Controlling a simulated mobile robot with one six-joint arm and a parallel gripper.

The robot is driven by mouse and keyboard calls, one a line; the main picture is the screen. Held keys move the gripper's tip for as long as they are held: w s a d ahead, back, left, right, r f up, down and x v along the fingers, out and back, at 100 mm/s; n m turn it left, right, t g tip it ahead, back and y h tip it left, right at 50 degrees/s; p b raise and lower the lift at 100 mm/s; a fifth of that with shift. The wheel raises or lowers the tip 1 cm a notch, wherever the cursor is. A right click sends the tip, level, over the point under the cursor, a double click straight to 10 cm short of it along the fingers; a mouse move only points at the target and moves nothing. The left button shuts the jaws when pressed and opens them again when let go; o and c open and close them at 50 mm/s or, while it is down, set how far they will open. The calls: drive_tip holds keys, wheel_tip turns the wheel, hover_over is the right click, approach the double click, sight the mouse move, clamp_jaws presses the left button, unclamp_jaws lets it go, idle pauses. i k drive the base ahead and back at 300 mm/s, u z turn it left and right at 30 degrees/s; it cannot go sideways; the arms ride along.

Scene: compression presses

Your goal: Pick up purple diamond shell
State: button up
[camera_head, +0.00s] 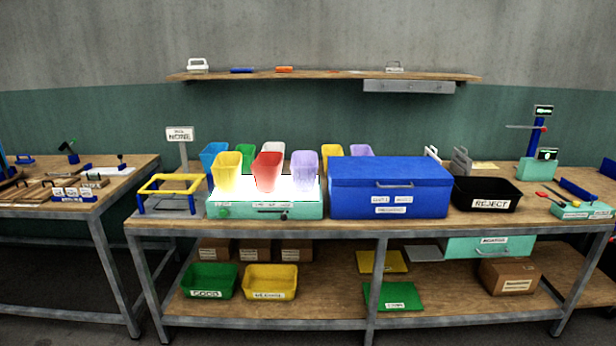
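A pale purple cup-like container (305,170) stands upright at the right end of a brightly lit white panel on a teal box (214,207). My gripper is not in view, and nothing is seen holding the purple container.
Blue, green and yellow containers stand behind the panel. A closed blue chest (390,186) is close on the right, then a black REJECT tray (487,205). A yellow-topped frame (170,184) stands left. A wall shelf (320,76) hangs above.

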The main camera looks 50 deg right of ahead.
sight(304, 173)
drive_tip(key=i, duration=0.95)
drive_tip(key=u, duration=0.05)
